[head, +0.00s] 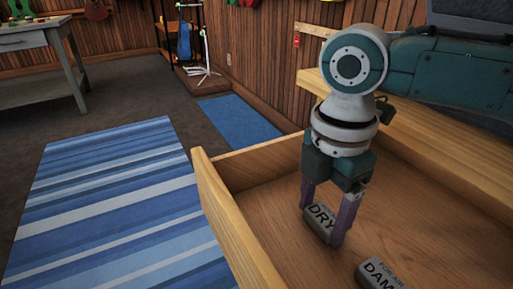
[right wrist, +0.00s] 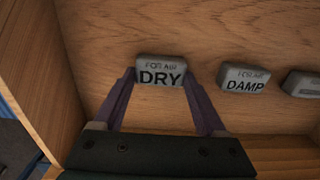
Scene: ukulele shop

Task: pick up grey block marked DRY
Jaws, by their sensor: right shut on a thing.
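The grey block marked DRY (head: 320,224) is in an open wooden drawer in the head view. In the right wrist view the fingers (right wrist: 159,77) reach the block's left and right ends. I cannot tell whether the block is clear of the drawer floor. My left gripper is not in view.
A grey block marked DAMP (head: 380,274) lies to the right in the same drawer (head: 232,222). A third grey block (right wrist: 303,84) sits farther right in the right wrist view. The drawer walls stand close around the gripper. A blue striped rug (head: 110,205) covers the floor at left.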

